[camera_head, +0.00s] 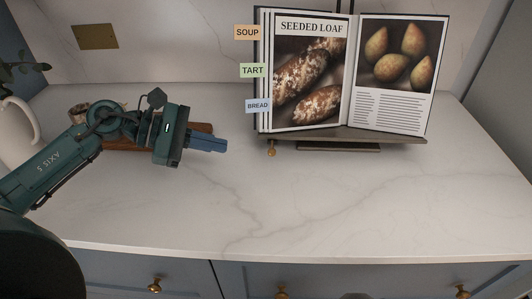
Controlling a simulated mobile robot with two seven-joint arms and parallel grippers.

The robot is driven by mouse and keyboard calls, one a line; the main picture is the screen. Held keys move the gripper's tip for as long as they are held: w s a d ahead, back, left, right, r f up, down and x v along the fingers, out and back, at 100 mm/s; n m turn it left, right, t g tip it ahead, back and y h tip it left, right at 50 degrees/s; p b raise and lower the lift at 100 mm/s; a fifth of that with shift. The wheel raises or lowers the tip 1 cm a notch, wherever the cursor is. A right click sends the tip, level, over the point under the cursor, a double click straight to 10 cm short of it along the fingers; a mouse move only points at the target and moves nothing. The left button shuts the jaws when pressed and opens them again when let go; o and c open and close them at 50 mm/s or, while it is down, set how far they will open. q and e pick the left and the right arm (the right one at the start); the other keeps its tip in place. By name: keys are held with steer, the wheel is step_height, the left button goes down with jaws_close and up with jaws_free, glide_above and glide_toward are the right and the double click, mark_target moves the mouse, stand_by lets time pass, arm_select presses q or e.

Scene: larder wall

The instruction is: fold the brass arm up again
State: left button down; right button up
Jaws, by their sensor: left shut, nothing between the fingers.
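A small brass piece (271,148), which looks like the brass arm, hangs at the left end of the book stand's ledge (390,138). It points down below the ledge, toward the worktop. An open cookbook (350,75) stands on the ledge, showing a "SEEDED LOAF" page on the left and a pear picture on the right. My left gripper (226,146) is shut and empty, with blue fingers pointing right. In the picture it is left of the brass piece, with a gap between them. My right gripper is not in view.
Soup, tart and bread tabs (252,70) stick out from the book's left edge. A wooden board (199,128) lies partly behind my left gripper. A white jug (14,125) stands at far left. The pale worktop (350,205) in front is clear.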

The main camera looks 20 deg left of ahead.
mark_target(272, 146)
arm_select(q)
steer(key=shift+w+f, duration=0.15)
steer(key=shift+s, duration=0.2)
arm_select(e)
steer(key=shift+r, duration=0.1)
arm_select(q)
steer(key=shift+w+d, duration=0.2)
steer(key=shift+d, duration=0.05)
steer(key=p+x, duration=0.2)
steer(key=x, duration=0.6)
steer(key=shift+d+p, duration=0.1)
steer(key=shift+p, duration=0.3)
steer(key=shift+w+d+f, duration=0.2)
steer(key=shift+d, duration=0.05)
steer(key=shift+d+f, duration=0.2)
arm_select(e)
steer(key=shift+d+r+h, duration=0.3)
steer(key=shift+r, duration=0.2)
